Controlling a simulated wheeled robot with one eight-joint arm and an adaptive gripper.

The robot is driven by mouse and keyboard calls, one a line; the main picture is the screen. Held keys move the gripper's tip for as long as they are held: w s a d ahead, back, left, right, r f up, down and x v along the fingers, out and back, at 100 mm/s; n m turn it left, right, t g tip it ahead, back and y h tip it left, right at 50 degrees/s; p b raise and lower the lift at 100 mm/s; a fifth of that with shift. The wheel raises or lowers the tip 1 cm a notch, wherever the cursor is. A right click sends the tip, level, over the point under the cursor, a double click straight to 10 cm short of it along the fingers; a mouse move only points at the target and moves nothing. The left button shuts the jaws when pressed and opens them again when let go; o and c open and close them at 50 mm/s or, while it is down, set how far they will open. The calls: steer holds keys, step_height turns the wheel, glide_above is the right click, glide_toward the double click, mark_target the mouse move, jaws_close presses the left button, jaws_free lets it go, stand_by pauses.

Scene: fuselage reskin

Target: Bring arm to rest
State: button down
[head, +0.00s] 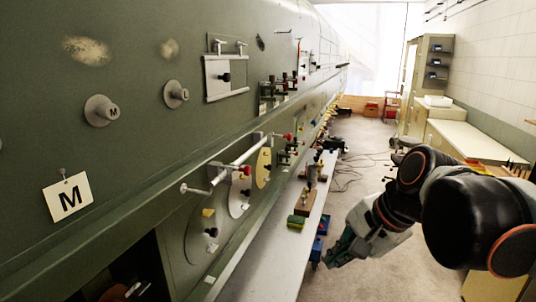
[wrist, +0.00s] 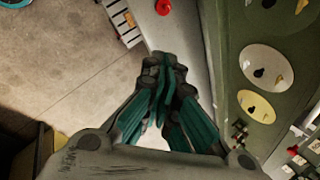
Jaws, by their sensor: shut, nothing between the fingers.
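My gripper (head: 340,255) hangs low at the end of my bent black and grey arm, right of the long white bench in the head view. In the wrist view my gripper (wrist: 165,75) has its teal-sided fingers together at the tips, with nothing between them. It points toward the bench's side, apart from the green fuselage wall. My arm is folded at the lower right of the head view, over the floor between the bench and the cabinets.
Cabinets (head: 470,140) line the right wall. Cables lie on the floor (head: 365,165).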

steer(key=s+d+f+n+t+h+b, duration=0.1)
steer(key=s+d+f+n+b, duration=0.1)
steer(key=f, duration=0.4)
steer(key=s+d+f+n+t+h+b, duration=0.1)
steer(key=s+d+f+n+b, duration=0.1)
steer(key=s+f+n+b, duration=0.2)
steer(key=s+d+f+n+h+b, duration=0.1)
steer(key=f+n+b, duration=0.4)
steer(key=f, duration=0.5)
steer(key=shift+s+d+f+t+h, duration=0.2)
steer(key=shift+s+d+t+h, duration=0.25)
steer(key=shift+s, duration=0.5)
